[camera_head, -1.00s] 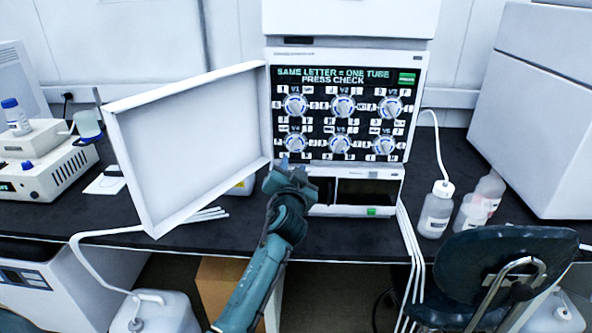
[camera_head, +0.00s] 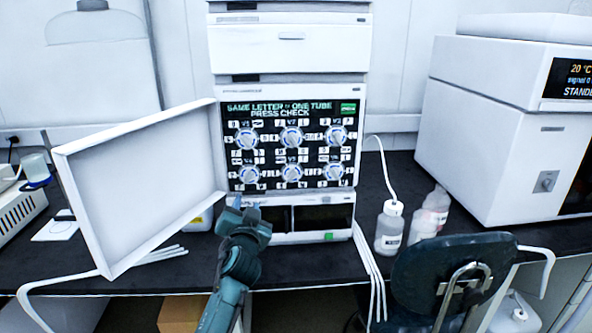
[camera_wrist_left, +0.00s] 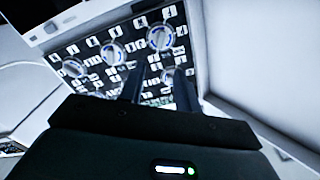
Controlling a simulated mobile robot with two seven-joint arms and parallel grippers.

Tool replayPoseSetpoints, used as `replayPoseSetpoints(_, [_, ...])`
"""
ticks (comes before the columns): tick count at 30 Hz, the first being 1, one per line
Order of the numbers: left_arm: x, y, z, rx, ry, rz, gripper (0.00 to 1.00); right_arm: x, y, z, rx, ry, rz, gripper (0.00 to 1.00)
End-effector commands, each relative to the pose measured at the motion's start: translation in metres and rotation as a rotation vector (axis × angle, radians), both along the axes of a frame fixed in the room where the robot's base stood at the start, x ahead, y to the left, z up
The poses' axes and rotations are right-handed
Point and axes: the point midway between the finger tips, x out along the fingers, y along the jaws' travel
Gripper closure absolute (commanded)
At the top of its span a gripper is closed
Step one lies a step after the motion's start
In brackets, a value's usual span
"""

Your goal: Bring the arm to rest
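My left gripper (camera_head: 243,203) is in front of the lower left part of the valve panel (camera_head: 291,148), just below the bottom row of knobs. In the left wrist view its two fingers (camera_wrist_left: 158,88) stand apart, with no object seen between them. Behind them are the panel's round white knobs with blue rings (camera_wrist_left: 113,53). I cannot tell whether the fingertips touch the panel. The panel reads "SAME LETTER = ONE TUBE PRESS CHECK" and has a green button (camera_head: 347,108). My right gripper is not in view.
An open white door (camera_head: 140,185) stands left of my left arm. White tubes (camera_head: 371,270), a white-capped bottle (camera_head: 390,228) and a dark chair (camera_head: 455,265) are on the right. A large white instrument (camera_head: 500,150) stands behind them on the dark bench (camera_head: 180,275).

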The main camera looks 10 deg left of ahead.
Motion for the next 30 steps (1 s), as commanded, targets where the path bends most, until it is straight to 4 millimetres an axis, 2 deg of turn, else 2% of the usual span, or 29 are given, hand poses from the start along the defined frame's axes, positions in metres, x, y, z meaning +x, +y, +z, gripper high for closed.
replayPoseSetpoints(2, [-0.009,-0.001,-0.018,-0.011,0.027,-0.013,0.67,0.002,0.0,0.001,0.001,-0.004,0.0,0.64])
replayPoseSetpoints(5, [-0.036,-0.005,-0.06,-0.047,0.089,-0.05,0.67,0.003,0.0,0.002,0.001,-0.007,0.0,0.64])
replayPoseSetpoints(8, [-0.081,-0.013,-0.115,-0.111,0.182,-0.106,0.67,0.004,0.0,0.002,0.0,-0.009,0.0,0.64])
replayPoseSetpoints(9, [-0.104,-0.017,-0.137,-0.142,0.222,-0.133,0.67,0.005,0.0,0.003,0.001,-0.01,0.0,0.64])
replayPoseSetpoints(11, [-0.139,-0.025,-0.165,-0.191,0.281,-0.172,0.67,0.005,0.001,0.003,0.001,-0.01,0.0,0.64])
replayPoseSetpoints(12, [-0.163,-0.03,-0.182,-0.228,0.321,-0.196,0.67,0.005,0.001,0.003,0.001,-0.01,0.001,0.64])
replayPoseSetpoints(15, [-0.225,-0.045,-0.215,-0.319,0.415,-0.253,0.67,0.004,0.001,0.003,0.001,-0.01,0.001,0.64])
replayPoseSetpoints(18, [-0.28,-0.059,-0.235,-0.409,0.496,-0.298,0.67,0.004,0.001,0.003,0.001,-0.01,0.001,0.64])
replayPoseSetpoints(22, [-0.33,-0.072,-0.246,-0.498,0.568,-0.332,0.67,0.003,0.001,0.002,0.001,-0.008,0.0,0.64])
replayPoseSetpoints(25, [-0.35,-0.078,-0.248,-0.539,0.595,-0.345,0.67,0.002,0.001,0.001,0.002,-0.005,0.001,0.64])
replayPoseSetpoints(30, [-0.357,-0.08,-0.248,-0.556,0.606,-0.351,0.67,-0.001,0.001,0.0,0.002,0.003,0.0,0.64])
